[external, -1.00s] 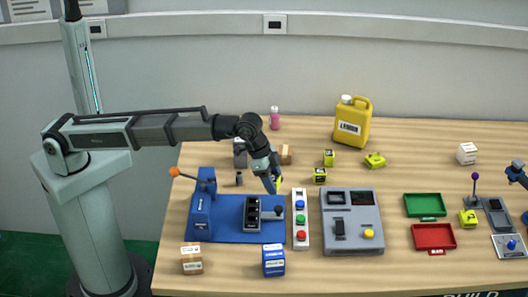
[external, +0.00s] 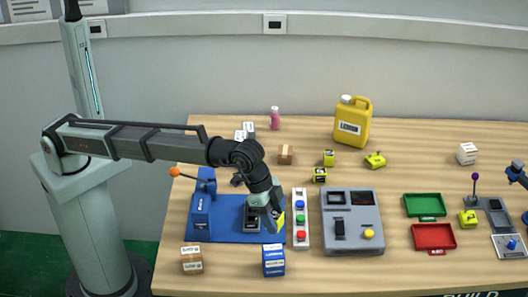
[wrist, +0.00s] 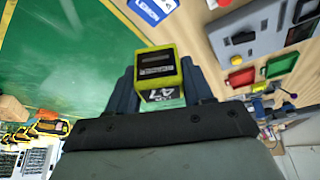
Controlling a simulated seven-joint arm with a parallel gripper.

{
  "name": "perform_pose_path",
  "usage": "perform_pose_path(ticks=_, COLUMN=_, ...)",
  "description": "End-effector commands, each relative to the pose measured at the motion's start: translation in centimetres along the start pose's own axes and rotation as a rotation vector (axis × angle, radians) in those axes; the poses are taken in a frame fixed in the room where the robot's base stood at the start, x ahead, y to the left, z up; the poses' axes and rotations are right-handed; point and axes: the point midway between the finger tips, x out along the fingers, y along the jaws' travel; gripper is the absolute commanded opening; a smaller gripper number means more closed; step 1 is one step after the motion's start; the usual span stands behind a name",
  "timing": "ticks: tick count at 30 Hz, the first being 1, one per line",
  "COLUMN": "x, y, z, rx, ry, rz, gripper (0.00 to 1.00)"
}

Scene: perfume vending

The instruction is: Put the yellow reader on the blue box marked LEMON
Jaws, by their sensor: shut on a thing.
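My gripper (external: 274,222) is shut on the yellow reader (external: 281,219), above the right part of the blue mat. In the wrist view the yellow reader (wrist: 158,70), with a dark label on its face, sits between the fingers of my gripper (wrist: 163,84). The blue box (external: 273,261) with a white label stands at the front edge of the table, just in front of the held reader and apart from it. It also shows at the top of the wrist view (wrist: 150,10); its lettering is too small to read surely.
A blue station (external: 201,215) with an orange-knobbed lever stands left of my gripper. A button strip (external: 301,232) and a grey console (external: 352,240) stand to the right. A cardboard box (external: 192,266) is front left. A yellow LEMON jug (external: 350,125) and small yellow devices (external: 375,160) are farther back.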

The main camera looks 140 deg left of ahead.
Motion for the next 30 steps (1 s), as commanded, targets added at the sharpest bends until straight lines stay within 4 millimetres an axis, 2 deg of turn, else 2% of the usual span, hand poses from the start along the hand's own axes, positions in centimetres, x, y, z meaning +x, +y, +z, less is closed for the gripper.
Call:
perform_pose_path(ticks=5, x=0.7, y=0.0, z=0.6, rx=-0.03, ry=0.0, rz=-0.012, gripper=0.14)
perform_pose_path(ticks=15, x=5.3, y=-0.1, z=2.5, rx=-0.03, ry=-0.002, rz=-0.013, gripper=0.14)
perform_pose_path(ticks=30, x=9.3, y=-0.1, z=4.1, rx=-0.03, ry=0.0, rz=-0.012, gripper=0.14)
